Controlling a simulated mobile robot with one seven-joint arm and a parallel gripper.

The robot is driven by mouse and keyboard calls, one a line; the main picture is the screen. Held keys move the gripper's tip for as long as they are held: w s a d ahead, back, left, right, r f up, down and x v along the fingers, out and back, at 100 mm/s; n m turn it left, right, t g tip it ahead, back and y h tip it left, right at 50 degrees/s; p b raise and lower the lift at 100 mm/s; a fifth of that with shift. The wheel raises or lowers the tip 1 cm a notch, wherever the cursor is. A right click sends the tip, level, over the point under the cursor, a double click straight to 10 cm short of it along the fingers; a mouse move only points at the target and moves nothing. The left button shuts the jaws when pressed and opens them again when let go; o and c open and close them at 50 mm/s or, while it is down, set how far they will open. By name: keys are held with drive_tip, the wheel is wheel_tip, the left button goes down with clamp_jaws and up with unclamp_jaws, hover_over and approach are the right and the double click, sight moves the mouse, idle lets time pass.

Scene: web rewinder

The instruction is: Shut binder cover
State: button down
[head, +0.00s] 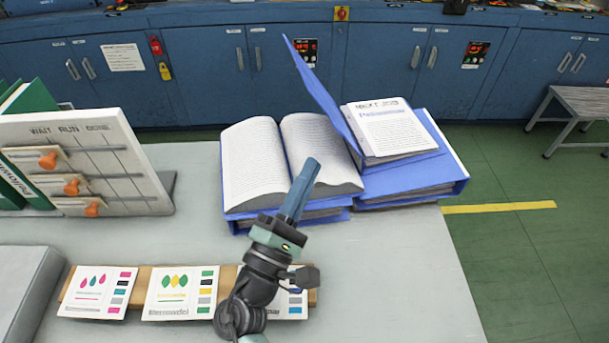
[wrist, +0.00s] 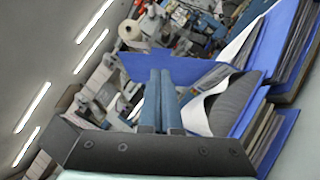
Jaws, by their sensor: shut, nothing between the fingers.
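A blue binder with its cover (head: 318,92) standing up and tilted to the left lies open at the back right of the table. Its white title page (head: 388,128) faces up, on top of another blue binder (head: 425,178). My gripper (head: 312,162) is shut and empty. In the head view it overlaps the right page of an open book, to the lower left of the raised cover, and I cannot tell the exact gap. In the wrist view my gripper (wrist: 162,72) has its fingers together, with a blue panel, seemingly the cover (wrist: 195,66), beyond them.
The open book (head: 252,165) lies on blue binders left of the raised cover. A status board (head: 85,135) stands at the left. Colour cards (head: 180,292) lie along the front. The table (head: 390,270) is bare at the front right. Blue cabinets line the back.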

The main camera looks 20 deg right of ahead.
drive_tip(key=p+x, duration=0.1)
drive_tip(key=x, duration=0.4)
drive_tip(key=shift+w+d+r, duration=0.1)
drive_tip(key=shift+w+d, duration=0.15)
drive_tip(key=shift+d, duration=0.05)
drive_tip(key=shift+w+r, duration=0.1)
